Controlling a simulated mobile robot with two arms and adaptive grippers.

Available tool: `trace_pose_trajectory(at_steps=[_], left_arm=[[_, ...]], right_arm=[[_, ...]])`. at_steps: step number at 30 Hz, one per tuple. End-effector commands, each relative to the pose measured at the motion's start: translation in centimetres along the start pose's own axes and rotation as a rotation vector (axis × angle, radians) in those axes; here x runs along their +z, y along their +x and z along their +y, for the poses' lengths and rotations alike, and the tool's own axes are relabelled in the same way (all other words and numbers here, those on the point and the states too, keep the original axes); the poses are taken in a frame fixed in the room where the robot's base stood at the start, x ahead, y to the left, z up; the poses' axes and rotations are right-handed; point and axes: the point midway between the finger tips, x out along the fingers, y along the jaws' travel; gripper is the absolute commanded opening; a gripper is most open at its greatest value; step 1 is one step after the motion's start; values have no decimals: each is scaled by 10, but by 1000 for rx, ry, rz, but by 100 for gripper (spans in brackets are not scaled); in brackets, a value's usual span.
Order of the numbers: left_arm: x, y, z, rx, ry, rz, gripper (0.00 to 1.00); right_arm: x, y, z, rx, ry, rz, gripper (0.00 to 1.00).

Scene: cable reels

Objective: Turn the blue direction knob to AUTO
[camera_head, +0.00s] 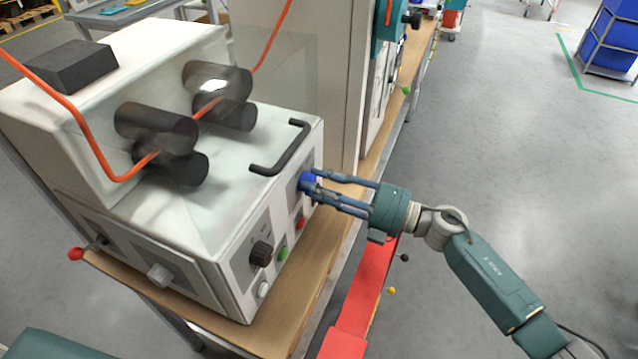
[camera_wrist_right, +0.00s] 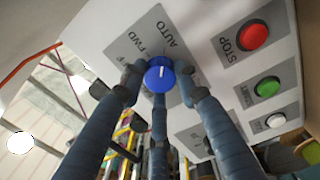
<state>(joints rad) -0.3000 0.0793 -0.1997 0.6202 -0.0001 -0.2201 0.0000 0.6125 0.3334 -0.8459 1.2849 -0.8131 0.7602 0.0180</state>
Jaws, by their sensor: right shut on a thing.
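The blue direction knob (camera_head: 307,181) is on the front panel of the white machine (camera_head: 222,255), near the panel's right end. In the wrist view the knob (camera_wrist_right: 158,74) shows a short white mark on its face. The labels FWD and AUTO are printed on the grey plate (camera_wrist_right: 150,35) above it; I cannot tell exactly which label the mark points to. My right gripper (camera_head: 314,187) reaches in from the right, its fingers shut around the knob. The fingers (camera_wrist_right: 158,84) partly hide the knob's sides and the plate. My left gripper is not in view.
Beside the knob are a red STOP button (camera_wrist_right: 253,35), a green button (camera_wrist_right: 267,87) and a white button (camera_wrist_right: 275,121). A black knob (camera_head: 261,254) is on the same front. A black handle (camera_head: 283,150) stands on top. Orange cable (camera_head: 75,118) runs through dark rollers (camera_head: 157,125).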

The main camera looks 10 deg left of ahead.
Motion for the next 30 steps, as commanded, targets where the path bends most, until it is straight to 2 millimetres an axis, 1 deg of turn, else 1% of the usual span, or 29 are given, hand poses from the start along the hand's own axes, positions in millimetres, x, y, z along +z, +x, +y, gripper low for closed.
trace_pose_trajectory(at_steps=[1,11,12,14,15,24,26,28,30], left_arm=[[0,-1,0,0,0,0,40],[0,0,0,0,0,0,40],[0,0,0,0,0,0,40],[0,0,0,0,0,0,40],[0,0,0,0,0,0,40],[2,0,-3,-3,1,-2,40],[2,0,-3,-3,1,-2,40],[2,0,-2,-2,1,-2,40],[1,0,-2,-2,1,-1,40]], right_arm=[[6,-1,7,10,0,-14,5],[6,-1,6,9,1,-15,5],[6,-1,6,9,1,-15,35],[6,-1,6,8,1,-15,47],[6,-1,5,7,1,-14,50],[3,-3,2,2,3,-9,50],[4,-7,1,1,3,-9,50],[4,-16,1,1,3,-9,50],[4,-29,0,0,3,-11,50]])
